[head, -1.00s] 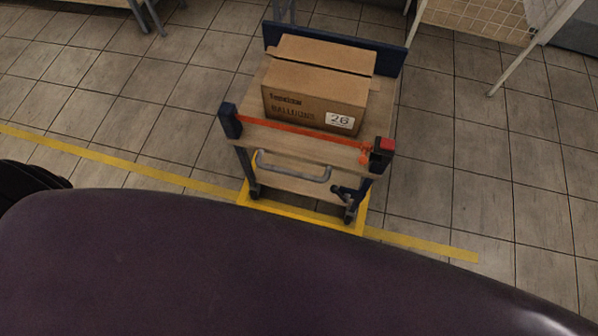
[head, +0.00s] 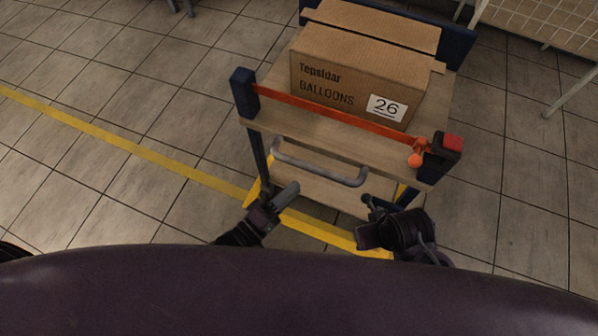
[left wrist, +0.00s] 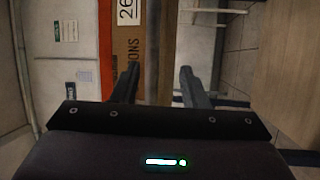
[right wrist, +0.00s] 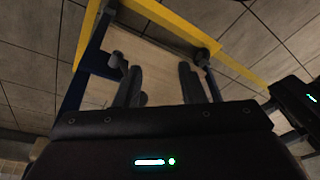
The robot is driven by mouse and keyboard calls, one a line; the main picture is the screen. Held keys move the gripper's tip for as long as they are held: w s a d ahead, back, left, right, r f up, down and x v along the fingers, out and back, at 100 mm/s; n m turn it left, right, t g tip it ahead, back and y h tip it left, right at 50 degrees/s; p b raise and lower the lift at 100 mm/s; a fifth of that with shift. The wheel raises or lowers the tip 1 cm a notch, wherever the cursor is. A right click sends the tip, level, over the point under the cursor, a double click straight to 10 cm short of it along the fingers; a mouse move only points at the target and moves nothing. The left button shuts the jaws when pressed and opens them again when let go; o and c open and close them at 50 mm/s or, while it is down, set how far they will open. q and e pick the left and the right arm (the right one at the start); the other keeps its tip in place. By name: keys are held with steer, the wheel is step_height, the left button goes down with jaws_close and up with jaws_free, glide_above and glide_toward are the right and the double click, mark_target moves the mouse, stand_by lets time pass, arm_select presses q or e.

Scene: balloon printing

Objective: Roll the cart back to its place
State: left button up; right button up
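The cart (head: 330,135) has wooden shelves, dark blue posts and a grey U-shaped handle (head: 318,172) facing me. It stands over a yellow floor outline (head: 318,229); its exact fit inside is hidden. A cardboard balloon box (head: 345,75) marked 26 sits on top behind an orange strap (head: 335,119). My left gripper (head: 291,190) is just below the handle's left end; its fingers are apart in the left wrist view (left wrist: 160,85). My right gripper (head: 370,208) is near the handle's right end, fingers apart in the right wrist view (right wrist: 158,85). No grip on the handle shows.
A yellow floor line (head: 125,147) runs from the left toward the cart. Tiled floor (head: 150,70) is open on the left and right. A white rack (head: 545,25) stands at the upper right, with its leg near the cart's right side.

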mark_target(313, 170)
arm_select(q)
steer(key=shift+h, duration=0.3)
steer(key=x, duration=0.5)
steer(key=b+x, duration=0.1)
steer(key=x, duration=0.2)
steer(key=shift+r, duration=0.4)
steer(key=shift+a, duration=0.1)
steer(key=shift+c, duration=0.4)
jaws_close()
